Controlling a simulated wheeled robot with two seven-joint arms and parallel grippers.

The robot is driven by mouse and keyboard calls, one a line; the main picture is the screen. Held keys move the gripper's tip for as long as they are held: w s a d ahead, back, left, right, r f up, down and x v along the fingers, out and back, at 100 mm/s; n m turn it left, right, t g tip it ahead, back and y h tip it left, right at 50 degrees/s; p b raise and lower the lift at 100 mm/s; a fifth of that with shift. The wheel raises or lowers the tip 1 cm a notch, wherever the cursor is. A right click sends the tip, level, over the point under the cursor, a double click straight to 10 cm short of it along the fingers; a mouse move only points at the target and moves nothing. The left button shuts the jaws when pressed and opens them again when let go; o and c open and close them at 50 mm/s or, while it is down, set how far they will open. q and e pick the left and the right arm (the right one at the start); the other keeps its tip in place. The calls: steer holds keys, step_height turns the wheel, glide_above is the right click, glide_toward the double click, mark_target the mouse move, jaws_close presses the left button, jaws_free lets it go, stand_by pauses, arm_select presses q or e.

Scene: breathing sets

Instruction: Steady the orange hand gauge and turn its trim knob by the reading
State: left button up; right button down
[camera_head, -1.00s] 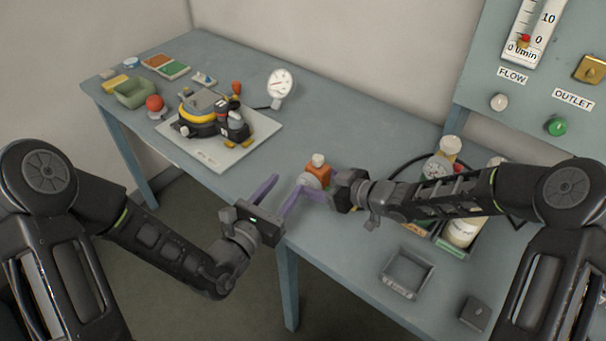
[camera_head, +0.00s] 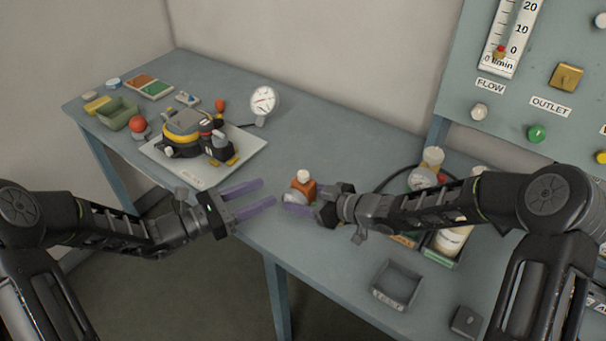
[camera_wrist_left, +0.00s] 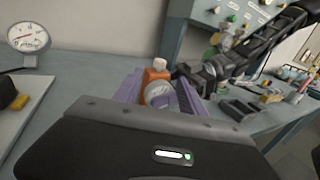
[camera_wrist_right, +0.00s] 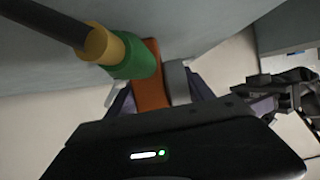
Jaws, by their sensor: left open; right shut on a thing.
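The orange hand gauge (camera_head: 307,188) stands near the table's front edge in the head view. It has a white knob (camera_head: 303,176) on top and a round pale dial (camera_head: 292,198) on its side. My right gripper (camera_head: 300,203) is shut on the gauge from the right; in the right wrist view the orange body (camera_wrist_right: 150,85) sits between its fingers. My left gripper (camera_head: 268,193) is open, its purple fingers pointing at the gauge from the left with a small gap. In the left wrist view the gauge (camera_wrist_left: 157,80) appears between and beyond the fingers. The dial reading is too small to tell.
A white board (camera_head: 245,158) carrying a black and yellow device lies at the left. A round white dial gauge (camera_head: 264,101) stands behind it. A small grey tray (camera_head: 397,285) sits at the front right. A crate with bottles (camera_head: 440,250) stands behind my right forearm.

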mark_target(303, 173)
arm_select(q)
steer(key=shift+d, duration=0.1)
steer(key=x, duration=1.2)
jaws_close()
stand_by(0.4)
